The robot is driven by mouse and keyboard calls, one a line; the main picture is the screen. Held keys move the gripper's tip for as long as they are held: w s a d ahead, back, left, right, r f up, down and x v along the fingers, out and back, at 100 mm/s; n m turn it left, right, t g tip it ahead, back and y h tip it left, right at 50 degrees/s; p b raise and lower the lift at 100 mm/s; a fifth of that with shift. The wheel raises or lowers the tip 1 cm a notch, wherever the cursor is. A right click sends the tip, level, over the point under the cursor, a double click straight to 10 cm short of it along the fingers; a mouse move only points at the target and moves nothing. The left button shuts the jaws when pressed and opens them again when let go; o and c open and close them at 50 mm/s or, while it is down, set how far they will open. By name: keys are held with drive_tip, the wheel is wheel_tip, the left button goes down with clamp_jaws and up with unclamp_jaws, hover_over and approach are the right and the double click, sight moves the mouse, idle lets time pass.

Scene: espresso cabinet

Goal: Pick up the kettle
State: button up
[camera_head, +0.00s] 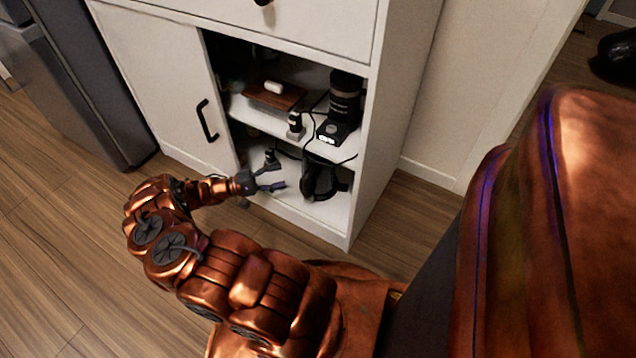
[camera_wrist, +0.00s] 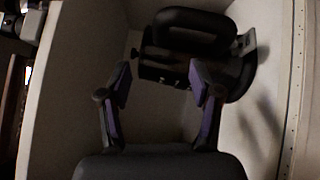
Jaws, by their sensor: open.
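The black kettle (camera_head: 325,177) stands on the lower shelf of the open cabinet, near its right side, partly in shadow. My gripper (camera_head: 276,177) is at the cabinet opening, to the left of the kettle and apart from it. In the wrist view the kettle (camera_wrist: 185,70) is ahead, with its dark looped handle at the top of the picture. The two purple-padded fingers of my gripper (camera_wrist: 163,85) are spread, with nothing held between them. The kettle's lower details are too dark to tell.
The upper shelf (camera_head: 262,118) holds a black coffee grinder (camera_head: 345,98), a small bottle (camera_head: 295,124) and a brown wooden box (camera_head: 274,95). A small dark item (camera_head: 271,158) stands behind my gripper. The cabinet door (camera_head: 165,85) bounds the opening at left; dark cables hang near the kettle.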

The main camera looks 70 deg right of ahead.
sight(306, 169)
drive_tip(key=shift+g, duration=0.3)
drive_tip(key=shift+b+x, duration=1.9)
drive_tip(key=shift+x, duration=2.9)
drive_tip(key=shift+f, duration=0.1)
clamp_jaws()
